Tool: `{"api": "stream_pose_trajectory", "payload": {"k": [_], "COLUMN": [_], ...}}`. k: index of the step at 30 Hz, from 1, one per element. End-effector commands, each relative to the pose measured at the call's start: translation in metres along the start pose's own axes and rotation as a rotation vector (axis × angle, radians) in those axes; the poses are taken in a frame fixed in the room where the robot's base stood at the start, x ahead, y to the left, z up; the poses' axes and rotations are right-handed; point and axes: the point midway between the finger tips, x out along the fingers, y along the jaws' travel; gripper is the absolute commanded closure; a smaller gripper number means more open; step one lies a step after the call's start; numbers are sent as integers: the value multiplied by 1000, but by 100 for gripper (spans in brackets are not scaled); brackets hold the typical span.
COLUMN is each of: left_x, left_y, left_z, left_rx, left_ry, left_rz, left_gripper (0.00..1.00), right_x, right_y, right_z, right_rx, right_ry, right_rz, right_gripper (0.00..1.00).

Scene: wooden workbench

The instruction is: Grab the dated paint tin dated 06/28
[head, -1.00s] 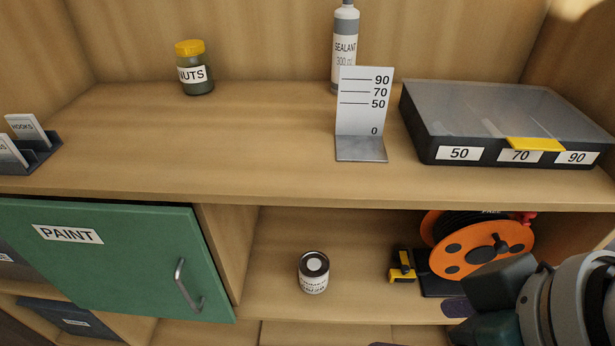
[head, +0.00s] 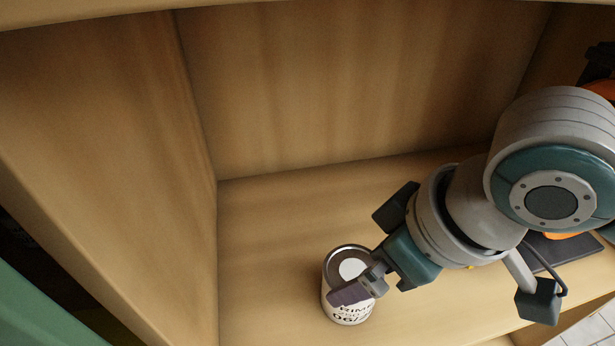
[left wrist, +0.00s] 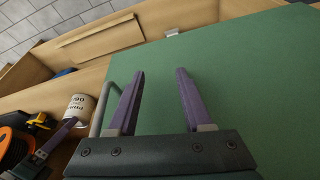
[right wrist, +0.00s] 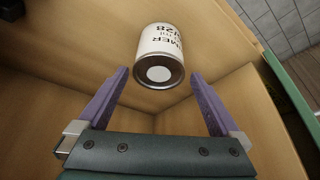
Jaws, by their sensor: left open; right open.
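The paint tin (head: 337,301) is a white can with a dark metal rim and a white disc on its lid. It stands upright on the wooden shelf. Its label partly reads "RIME" and "06/" in the head view; the right wrist view (right wrist: 160,42) shows "MER" and "28" upside down. My right gripper (head: 368,284) is open at the tin, one purple finger crossing in front of it. In the right wrist view the tin lies ahead, between the finger lines. My left gripper (left wrist: 160,72) is open and empty before a green panel (left wrist: 240,80), beside its handle (left wrist: 103,105).
The compartment's wooden side wall (head: 110,150) stands left of the tin, and its back wall (head: 350,80) is behind. An orange reel (left wrist: 14,147) and a yellow-black tool (left wrist: 38,122) sit near the tin. Shelf left of the tin is clear.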

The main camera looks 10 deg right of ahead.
Motion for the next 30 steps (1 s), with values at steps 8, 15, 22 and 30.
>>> {"api": "stream_pose_trajectory", "payload": {"k": [8,15,22,30], "left_x": [34,42,41,41], "left_y": [2,2,2,2], "left_z": [12,15,14,14], "left_rx": [0,0,0,0], "left_ry": [-3,-3,-3,-3], "left_rz": [1,1,1,1], "left_gripper": [50,50,50,50], "right_x": [46,62,61,61], "right_y": [2,2,2,2], "right_z": [3,1,1,1], "right_rx": [0,-2,-2,-2], "right_ry": [0,1,0,0], "right_rz": [0,0,0,1], "right_gripper": [0,0,5,35]}}
